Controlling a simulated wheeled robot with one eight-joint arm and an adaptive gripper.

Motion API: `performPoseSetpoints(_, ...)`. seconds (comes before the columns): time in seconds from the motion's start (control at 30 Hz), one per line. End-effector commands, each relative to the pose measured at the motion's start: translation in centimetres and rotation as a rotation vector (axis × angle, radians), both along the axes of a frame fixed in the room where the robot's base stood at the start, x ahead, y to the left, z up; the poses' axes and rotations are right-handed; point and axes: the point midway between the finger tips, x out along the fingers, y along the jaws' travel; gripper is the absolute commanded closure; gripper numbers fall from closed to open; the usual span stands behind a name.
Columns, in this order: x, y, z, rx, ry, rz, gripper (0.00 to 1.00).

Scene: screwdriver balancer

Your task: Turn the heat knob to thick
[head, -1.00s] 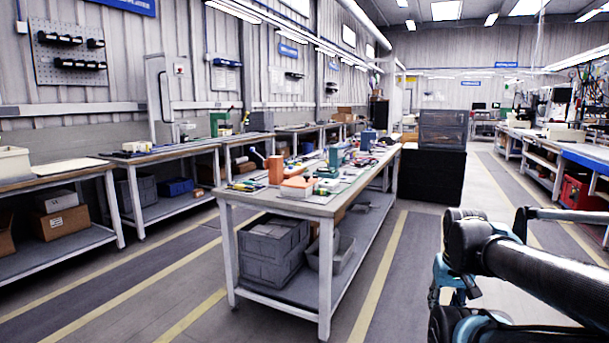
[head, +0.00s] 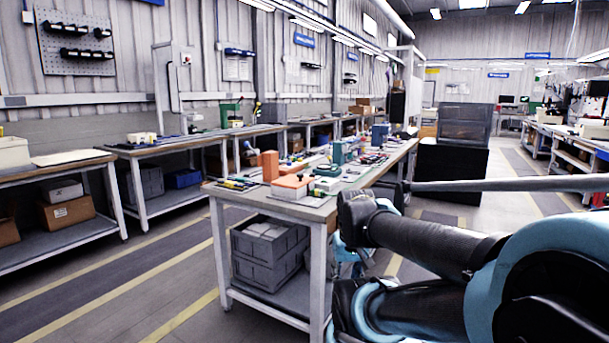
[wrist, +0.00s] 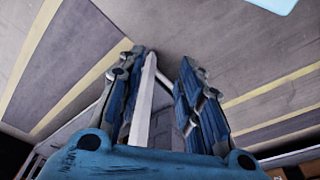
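I cannot make out a heat knob or any thick marking in either view. In the wrist view, my gripper (wrist: 161,57) is open, with its two blue-and-grey fingers apart. No object is held between them; a white bar, seemingly part of a bench frame, shows behind the gap. In the head view, my dark and teal arm reaches in from the right and overlaps the right side of the middle workbench (head: 318,210). My gripper's fingers cannot be made out clearly there.
The middle workbench carries an orange block (head: 270,166), an orange-and-white box (head: 293,186) and several hand tools. Grey crates (head: 270,250) sit on its lower shelf. A black cabinet (head: 452,172) stands behind it. Clear floor (head: 150,285) lies to the left.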

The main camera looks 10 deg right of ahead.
Motion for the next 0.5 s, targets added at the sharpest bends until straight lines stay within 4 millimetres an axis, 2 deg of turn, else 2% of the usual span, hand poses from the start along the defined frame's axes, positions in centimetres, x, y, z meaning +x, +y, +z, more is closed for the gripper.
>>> performPoseSetpoints(0.13, 0.0, 0.0, 0.0, 0.000, 0.000, 0.000, 0.67)
performPoseSetpoints(0.17, 0.0, 0.0, 0.0, 0.000, 0.000, 0.000, 0.62)
performPoseSetpoints(0.2, 0.0, 0.0, 0.0, 0.000, 0.000, 0.001, 0.53)
performPoseSetpoints(0.23, -0.5, 0.0, 0.5, 0.000, -0.008, 0.002, 0.53)
performPoseSetpoints(0.3, -0.5, 0.0, 1.2, -0.002, -0.011, 0.010, 0.53)
performPoseSetpoints(0.37, 0.2, 0.0, 2.2, -0.004, -0.009, 0.024, 0.53)
performPoseSetpoints(0.5, 3.1, 0.5, 6.1, -0.015, -0.003, 0.084, 0.53)
